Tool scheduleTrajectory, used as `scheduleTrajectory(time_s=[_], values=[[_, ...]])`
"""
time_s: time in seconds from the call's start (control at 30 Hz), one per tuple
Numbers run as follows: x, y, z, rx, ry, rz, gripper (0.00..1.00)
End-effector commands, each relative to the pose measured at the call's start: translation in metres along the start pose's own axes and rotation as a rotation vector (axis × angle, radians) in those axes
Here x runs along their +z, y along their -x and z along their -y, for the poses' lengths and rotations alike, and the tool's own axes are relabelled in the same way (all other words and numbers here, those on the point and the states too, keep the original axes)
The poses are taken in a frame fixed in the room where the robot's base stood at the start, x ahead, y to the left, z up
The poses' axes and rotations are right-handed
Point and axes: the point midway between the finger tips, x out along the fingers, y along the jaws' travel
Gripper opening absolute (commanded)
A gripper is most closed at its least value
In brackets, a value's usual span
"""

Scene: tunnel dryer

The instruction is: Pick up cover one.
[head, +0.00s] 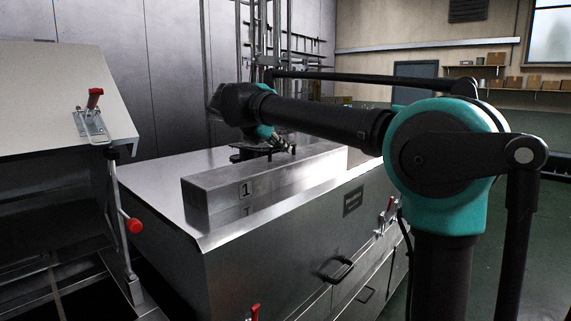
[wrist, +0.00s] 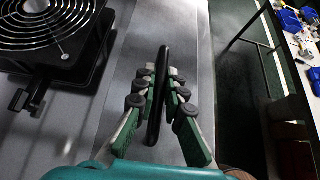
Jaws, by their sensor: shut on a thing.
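Cover one (head: 218,200) is a long brushed-metal box marked with a "1" on its front face. It lies along the top of the steel dryer housing (head: 170,175) in the head view. I cannot tell whether there is a gap beneath it. In the wrist view its top is a pale metal strip (wrist: 190,50) with a black bar handle (wrist: 163,62) running lengthwise. My gripper (wrist: 160,90) is over the cover, with its green and grey fingers shut on the handle from both sides. In the head view my arm hides part of the cover's far end.
A fan with a round guard (wrist: 50,22) stands left of the cover. A raised panel with a red-handled latch (head: 94,115) is at the left. Red-handled clamps (head: 386,215) sit on the housing's front. A bench with blue bins (wrist: 290,20) is at right; green floor lies between.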

Motion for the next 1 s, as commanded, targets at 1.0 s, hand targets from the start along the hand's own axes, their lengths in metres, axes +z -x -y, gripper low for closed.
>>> scheduleTrajectory(time_s=[1.0], values=[[0.082,0.056,0.000,0.000,0.000,0.001,0.00]])
